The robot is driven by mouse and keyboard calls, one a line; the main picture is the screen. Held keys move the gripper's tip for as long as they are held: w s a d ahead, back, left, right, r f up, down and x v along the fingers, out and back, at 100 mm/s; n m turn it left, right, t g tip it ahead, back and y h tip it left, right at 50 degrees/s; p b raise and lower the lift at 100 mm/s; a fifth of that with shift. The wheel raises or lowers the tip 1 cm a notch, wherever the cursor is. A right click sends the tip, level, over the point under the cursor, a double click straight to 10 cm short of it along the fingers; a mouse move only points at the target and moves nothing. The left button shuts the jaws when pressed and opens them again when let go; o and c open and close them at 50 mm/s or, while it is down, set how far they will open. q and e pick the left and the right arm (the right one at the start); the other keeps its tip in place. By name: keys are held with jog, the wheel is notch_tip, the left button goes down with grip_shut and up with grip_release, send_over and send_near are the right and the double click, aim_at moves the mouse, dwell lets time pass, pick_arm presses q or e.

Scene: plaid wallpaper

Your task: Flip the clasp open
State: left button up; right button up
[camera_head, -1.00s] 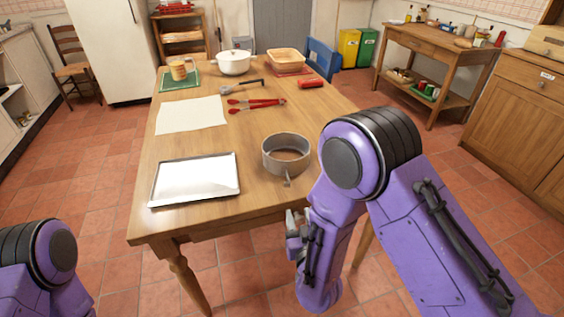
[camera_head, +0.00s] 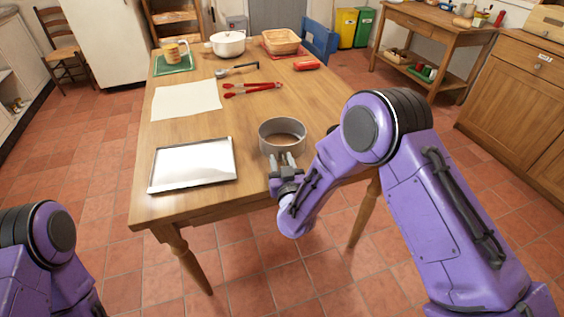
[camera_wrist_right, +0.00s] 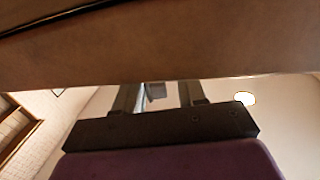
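A grey round springform pan (camera_head: 283,134) stands on the wooden table near its front right edge. Its clasp is on the side facing me and is largely hidden behind my gripper in the head view. My right gripper (camera_head: 283,160) is at the front of the pan, fingers pointing at its wall. In the right wrist view the fingers (camera_wrist_right: 158,97) are apart. A small grey piece, which looks like the clasp (camera_wrist_right: 156,91), shows between them, with gaps at the sides. Whether a finger touches it I cannot tell. My left gripper is out of view.
A metal baking tray (camera_head: 193,165) lies left of the pan. The table's underside (camera_wrist_right: 160,55) fills the upper wrist view.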

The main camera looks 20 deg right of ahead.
grip_shut()
jog(key=shift+w+a+m+g+h+b, duration=0.15)
jog(key=shift+a+m+g+h, duration=0.1)
jog(key=shift+m+h, duration=0.55)
jog(key=shift+w+a+m+g+h+b, duration=0.1)
jog(key=shift+m+g+h, duration=0.3)
jog(key=shift+h, duration=0.75)
jog(key=shift+w+a+m+g+h+b, duration=0.1)
jog(key=shift+a+m+g+h+b, duration=0.1)
jog(key=shift+m+h, duration=0.65)
jog(key=shift+s, duration=0.1)
jog(key=shift+d, duration=0.1)
jog(key=shift+o, duration=0.6)
grip_release()
